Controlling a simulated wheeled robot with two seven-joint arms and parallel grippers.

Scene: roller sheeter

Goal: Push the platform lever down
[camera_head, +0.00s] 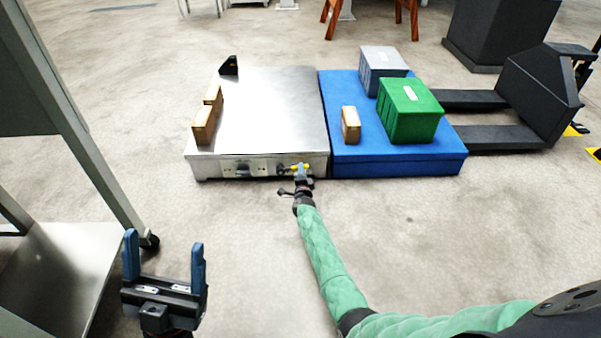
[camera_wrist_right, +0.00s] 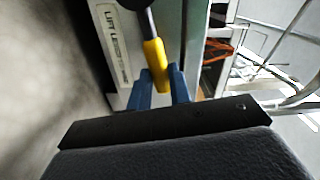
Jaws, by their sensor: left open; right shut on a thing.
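The platform lever (camera_head: 295,167) has a yellow end and sits on the front face of the low metal platform (camera_head: 268,110). In the right wrist view the lever's yellow grip (camera_wrist_right: 155,62) hangs from a dark rod, between my blue fingers. My right gripper (camera_head: 302,171) is shut on the lever; it also shows in the right wrist view (camera_wrist_right: 160,88). The fingers hide part of the lever in the head view. My left gripper (camera_head: 164,248) is open and empty, above the floor at lower left, well apart from the platform.
Cardboard boxes (camera_head: 203,124) lie on the platform's left side. A blue pallet (camera_head: 400,160) adjoins it on the right, with a green crate (camera_head: 410,112), a grey crate (camera_head: 383,68) and a small box (camera_head: 350,124). A metal rack (camera_head: 85,150) stands at left. The floor in front is clear.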

